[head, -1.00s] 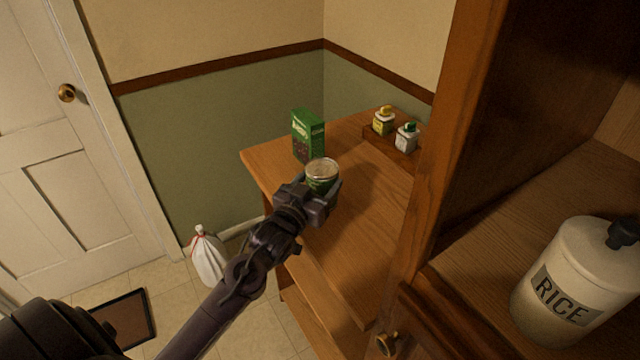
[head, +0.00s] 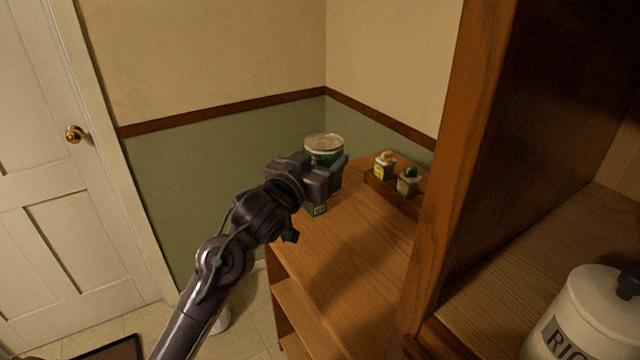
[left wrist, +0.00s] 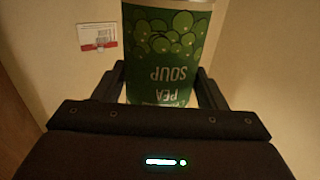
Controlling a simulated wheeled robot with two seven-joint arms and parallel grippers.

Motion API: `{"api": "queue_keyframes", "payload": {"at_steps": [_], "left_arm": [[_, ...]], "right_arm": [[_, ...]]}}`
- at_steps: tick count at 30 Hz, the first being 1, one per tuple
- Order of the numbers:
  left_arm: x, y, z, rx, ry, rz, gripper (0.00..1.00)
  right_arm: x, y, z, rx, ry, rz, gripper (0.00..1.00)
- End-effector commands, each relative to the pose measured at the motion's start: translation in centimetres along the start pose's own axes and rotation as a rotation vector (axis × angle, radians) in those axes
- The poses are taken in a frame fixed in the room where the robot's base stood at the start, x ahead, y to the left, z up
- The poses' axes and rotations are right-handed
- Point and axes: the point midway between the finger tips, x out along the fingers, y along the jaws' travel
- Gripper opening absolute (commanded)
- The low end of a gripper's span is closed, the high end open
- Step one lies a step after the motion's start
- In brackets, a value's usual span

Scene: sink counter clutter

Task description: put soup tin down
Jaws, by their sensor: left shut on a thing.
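The soup tin (head: 324,145) is green with a pale metal lid. It is upright in the head view, held up in front of the far end of the wooden counter. In the left wrist view the tin (left wrist: 168,60) shows a "PEA SOUP" label, upside down in the picture, between the two fingers. My left gripper (head: 335,172) is shut on the tin and hides its lower part. The tin appears raised above the counter top (head: 350,245). My right gripper is not in view.
A green box (head: 317,209) stands on the counter, mostly hidden behind my gripper. Two small jars, yellow-topped (head: 384,166) and green-topped (head: 408,183), stand in a wooden tray (head: 381,189). A tall cabinet with a rice canister (head: 590,318) is at right. The near counter is clear.

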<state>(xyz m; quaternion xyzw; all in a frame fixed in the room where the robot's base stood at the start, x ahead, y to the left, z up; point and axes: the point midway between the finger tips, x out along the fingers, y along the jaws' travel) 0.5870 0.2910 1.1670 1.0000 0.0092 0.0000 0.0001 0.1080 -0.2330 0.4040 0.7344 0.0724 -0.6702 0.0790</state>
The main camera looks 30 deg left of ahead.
Motion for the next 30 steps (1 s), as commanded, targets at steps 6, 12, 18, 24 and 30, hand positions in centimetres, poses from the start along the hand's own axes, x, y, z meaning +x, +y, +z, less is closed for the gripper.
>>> {"api": "queue_keyframes", "payload": {"at_steps": [6,12,18,24,30], "left_arm": [[0.0,0.0,-2.3,0.001,0.005,0.002,0.21],[-0.3,1.2,-3.0,0.004,0.015,0.036,0.21],[-2.4,7.1,-3.6,0.007,0.035,0.215,0.21],[-4.7,11.6,-3.0,0.003,0.013,0.362,0.21],[-5.2,12.6,0.1,-0.005,-0.003,0.396,0.21]], "right_arm": [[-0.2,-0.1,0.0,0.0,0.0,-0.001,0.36],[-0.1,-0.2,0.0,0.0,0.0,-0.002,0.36],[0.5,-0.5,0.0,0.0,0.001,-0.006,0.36],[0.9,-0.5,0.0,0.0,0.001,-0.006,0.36],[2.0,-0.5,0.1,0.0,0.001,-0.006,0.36]]}}
